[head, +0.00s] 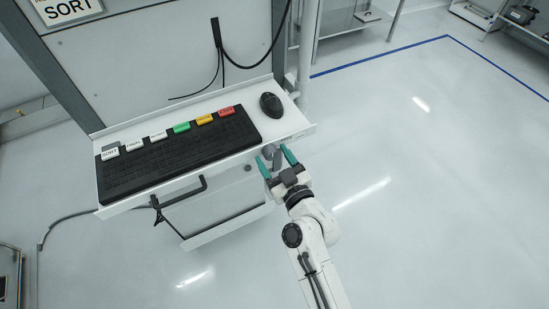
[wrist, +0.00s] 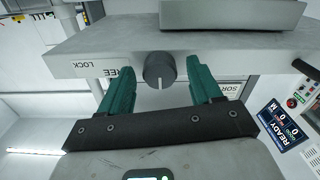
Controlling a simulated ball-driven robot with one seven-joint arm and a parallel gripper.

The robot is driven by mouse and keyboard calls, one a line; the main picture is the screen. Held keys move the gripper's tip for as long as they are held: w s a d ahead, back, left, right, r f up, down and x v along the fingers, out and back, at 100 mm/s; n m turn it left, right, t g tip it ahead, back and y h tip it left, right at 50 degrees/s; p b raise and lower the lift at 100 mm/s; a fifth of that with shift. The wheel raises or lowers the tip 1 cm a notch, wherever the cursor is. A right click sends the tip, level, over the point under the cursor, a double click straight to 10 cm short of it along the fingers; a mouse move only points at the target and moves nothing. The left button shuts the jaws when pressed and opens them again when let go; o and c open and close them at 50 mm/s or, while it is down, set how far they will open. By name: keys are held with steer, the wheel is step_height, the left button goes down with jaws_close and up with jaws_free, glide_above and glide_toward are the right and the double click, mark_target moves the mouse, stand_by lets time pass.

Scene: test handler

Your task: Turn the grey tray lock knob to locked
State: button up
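The grey tray lock knob (wrist: 159,67) is on the front edge of the tray (wrist: 220,65) in the wrist view. A pale line on it points down in that picture. The word LOCK (wrist: 87,65) is on the edge to its left; lettering closer to the knob is partly hidden by a finger. The wrist view also shows gaps between the knob and both fingers.
On the tray are a black keyboard (head: 190,152) with several coloured labelled keys and a black mouse (head: 271,105). A black handle (head: 182,192) is on the tray's front, left of the knob. The floor (head: 410,200) to the right is clear.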

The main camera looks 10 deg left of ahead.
steer(key=c, duration=1)
steer(key=shift+m, duration=0.4)
steer(key=m, duration=0.3)
steer(key=shift+m, duration=0.4)
steer(key=m, duration=0.9)
steer(key=shift+p, duration=0.4)
steer(key=m, duration=0.4)
steer(key=shift+p, duration=0.35)
steer(key=shift+m, duration=0.3)
